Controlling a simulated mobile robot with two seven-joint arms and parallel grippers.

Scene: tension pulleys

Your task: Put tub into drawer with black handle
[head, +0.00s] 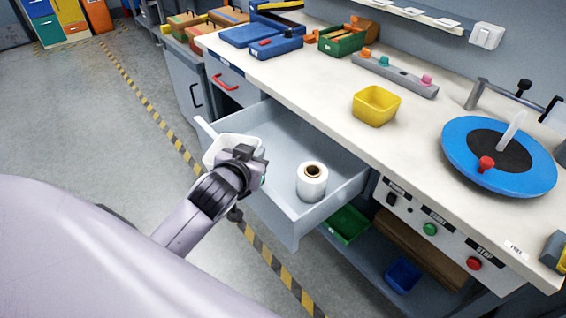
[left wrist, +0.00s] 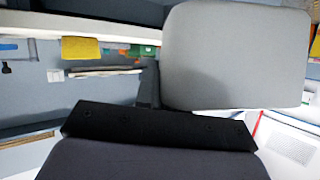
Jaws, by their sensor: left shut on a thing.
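A white tub (head: 222,146) is in my left gripper (head: 248,155), which is shut on it. The gripper hides part of the tub. In the left wrist view the tub (left wrist: 237,57) is a large pale shape in front of the dark gripper. In the head view the tub appears over the left end of the pulled-out grey drawer (head: 270,135); its exact height cannot be told. A black part at the drawer front (head: 235,214), likely its handle, shows partly behind my arm. A white roll (head: 312,181) stands inside the drawer. My right gripper is out of view.
The workbench (head: 320,95) carries a yellow bin (head: 376,105), a blue turntable (head: 462,160) and blue trays (head: 247,35). A shut drawer with a red handle (head: 225,82) is beside the open one. Green (head: 345,224) and blue (head: 403,273) bins sit below. The drawer floor around the roll is clear.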

